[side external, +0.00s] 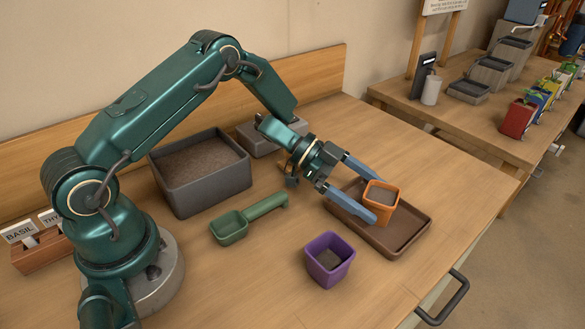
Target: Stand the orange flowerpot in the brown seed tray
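The orange flowerpot (385,210) stands upright inside the brown seed tray (410,241), towards its middle, with dark soil showing in its top. My gripper (374,199) reaches in from the upper left with its two blue-grey fingers spread wide. The fingertips lie on either side of the pot's near-left part; the lower finger hides some of the pot's lower left side. The gripper looks open, with the fingers apart from the pot, though contact at the tips is hard to judge.
A purple pot (329,259) stands just left of the tray's front. A green scoop (245,220) lies left of it. A grey soil bin (201,174) and a grey block-like container (268,138) stand behind. Labelled markers (24,231) stand at far left. The table's right end is clear.

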